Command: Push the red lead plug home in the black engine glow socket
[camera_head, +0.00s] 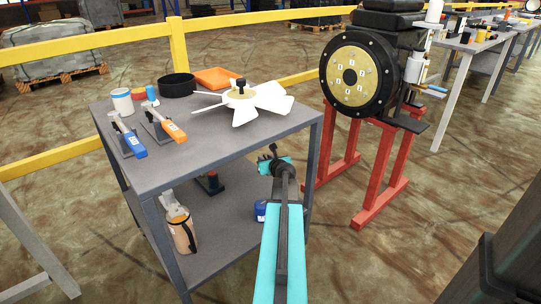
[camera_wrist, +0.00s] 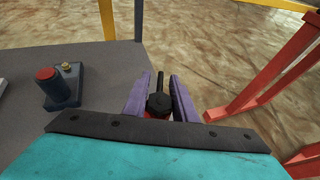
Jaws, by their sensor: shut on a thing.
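My gripper (camera_wrist: 160,80) has purple fingers, closed on a small red and black piece (camera_wrist: 158,105), which looks like the red lead plug. Its round black end faces the camera, a little red shows beneath it, and a dark rod reaches forward between the fingers. In the head view my gripper (camera_head: 274,158) is in the air by the right side of the grey cart, and the plug cannot be made out. The engine (camera_head: 355,72), with a black ring and brass-coloured face, stands to the right, apart from my gripper. I cannot pick out the glow socket.
A dark block with a red-topped post (camera_wrist: 47,75) and brass bolt sits on the grey cart's lower shelf (camera_wrist: 105,90). The cart top (camera_head: 200,135) holds a white fan, black bowl and tools. The engine's red stand (camera_head: 375,175) is at right; open floor lies between.

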